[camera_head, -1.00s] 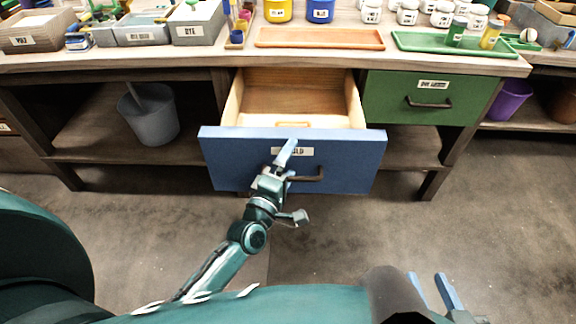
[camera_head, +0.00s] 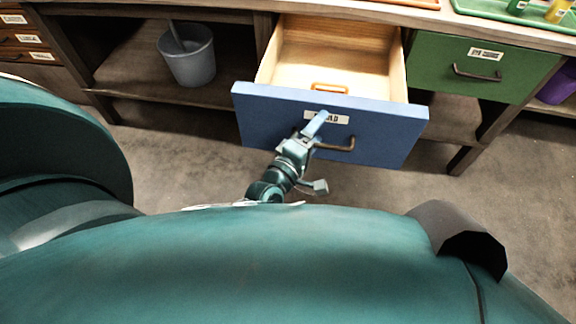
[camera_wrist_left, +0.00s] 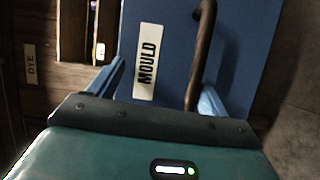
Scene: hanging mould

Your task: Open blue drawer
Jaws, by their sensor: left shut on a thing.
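The blue drawer (camera_head: 375,135) stands pulled out from under the workbench, with its pale wooden inside (camera_head: 345,55) showing. Its front has a dark bar handle (camera_head: 337,145) and a white label that reads MOULD in the left wrist view (camera_wrist_left: 147,62). My left gripper (camera_head: 313,125) is at the drawer front, shut on the handle. In the left wrist view the handle (camera_wrist_left: 198,55) runs between the two blue fingers, and the grip itself is partly hidden. My right gripper is out of view.
A small orange frame-shaped thing (camera_head: 329,88) lies in the drawer. A shut green drawer (camera_head: 475,68) is to the right. A grey bucket (camera_head: 187,55) stands on the lower shelf to the left. Bare floor (camera_head: 390,185) lies before the drawer.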

